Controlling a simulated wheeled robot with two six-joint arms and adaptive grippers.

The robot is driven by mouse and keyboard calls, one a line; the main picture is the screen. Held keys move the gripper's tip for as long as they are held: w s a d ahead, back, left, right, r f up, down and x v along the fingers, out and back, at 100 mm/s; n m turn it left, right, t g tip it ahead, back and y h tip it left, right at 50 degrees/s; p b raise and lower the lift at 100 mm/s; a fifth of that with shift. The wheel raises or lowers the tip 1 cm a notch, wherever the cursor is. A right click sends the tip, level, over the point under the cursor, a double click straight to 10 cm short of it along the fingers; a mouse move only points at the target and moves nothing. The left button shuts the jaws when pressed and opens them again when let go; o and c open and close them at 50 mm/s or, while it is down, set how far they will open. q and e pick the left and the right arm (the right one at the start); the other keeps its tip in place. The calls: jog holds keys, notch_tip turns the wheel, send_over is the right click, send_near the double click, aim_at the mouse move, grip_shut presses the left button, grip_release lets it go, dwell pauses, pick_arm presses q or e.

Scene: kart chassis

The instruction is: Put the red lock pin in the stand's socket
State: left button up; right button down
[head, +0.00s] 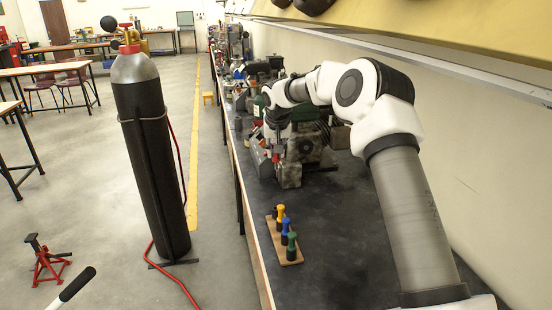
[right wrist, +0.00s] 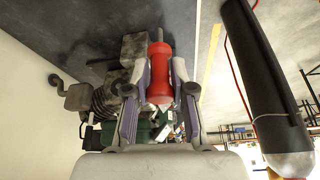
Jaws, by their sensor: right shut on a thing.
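My right gripper (head: 276,146) is shut on the red lock pin (right wrist: 158,82). In the right wrist view, both fingers flank the pin's red body, and a grey end shows past it. In the head view the pin (head: 276,158) is a small red spot under the gripper, above the bench near grey machinery. A narrow wooden stand (head: 293,262) lies nearer on the bench, with yellow, blue and green pins upright in a row. My left gripper is not in view.
A grey engine-like machine (head: 291,172) stands on the dark bench (head: 335,255) close to my right gripper. A tall dark gas cylinder (head: 150,150) stands on the floor left of the bench. A red axle stand (head: 48,265) is on the floor. The bench right of the wooden stand is clear.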

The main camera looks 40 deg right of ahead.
jog(key=shift+r, duration=0.6)
jog(key=shift+r+p, duration=1)
jog(key=shift+r, duration=0.7)
